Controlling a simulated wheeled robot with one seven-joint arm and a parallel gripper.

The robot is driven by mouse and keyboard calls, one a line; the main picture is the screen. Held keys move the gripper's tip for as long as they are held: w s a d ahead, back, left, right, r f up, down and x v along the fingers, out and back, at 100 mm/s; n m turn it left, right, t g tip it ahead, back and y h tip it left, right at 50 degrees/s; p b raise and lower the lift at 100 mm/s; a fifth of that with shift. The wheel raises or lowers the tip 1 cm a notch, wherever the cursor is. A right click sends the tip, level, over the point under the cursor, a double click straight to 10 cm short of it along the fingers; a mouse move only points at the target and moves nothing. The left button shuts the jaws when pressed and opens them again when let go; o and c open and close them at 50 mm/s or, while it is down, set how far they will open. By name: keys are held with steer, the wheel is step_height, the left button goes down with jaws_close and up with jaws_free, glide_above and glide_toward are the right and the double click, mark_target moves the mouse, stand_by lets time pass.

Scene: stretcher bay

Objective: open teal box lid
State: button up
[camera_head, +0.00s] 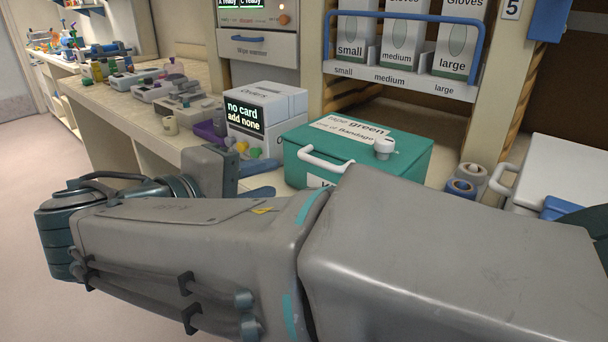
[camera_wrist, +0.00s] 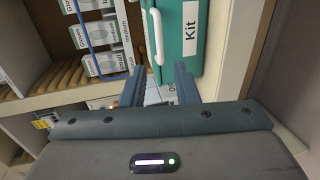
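The teal box (camera_head: 410,165) stands on the counter in the head view with its lid shut. A white bar handle (camera_head: 325,160) is on its front edge, and a white knob (camera_head: 384,149) and a printed label are on top. My arm hides its lower front. In the wrist view the teal box (camera_wrist: 211,22) shows its front with a "Kit" label, and the white handle (camera_wrist: 156,35) stands just beyond my fingertips. My gripper (camera_wrist: 158,72) is open, its two fingers apart with nothing held between them.
A white box with a "no card add none" display (camera_head: 245,113) stands left of the teal box. Glove boxes (camera_head: 402,45) sit in a rack behind. Tape rolls (camera_head: 461,188) and a white lidded box (camera_head: 570,165) are to the right. Devices crowd the left counter.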

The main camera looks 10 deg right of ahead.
mark_target(317, 163)
steer(key=b+x, duration=0.1)
steer(key=x, duration=1.2)
steer(key=shift+w+d+r+b, duration=0.1)
steer(key=shift+w+d+b, duration=0.15)
steer(key=shift+w+b, duration=0.05)
jaws_close()
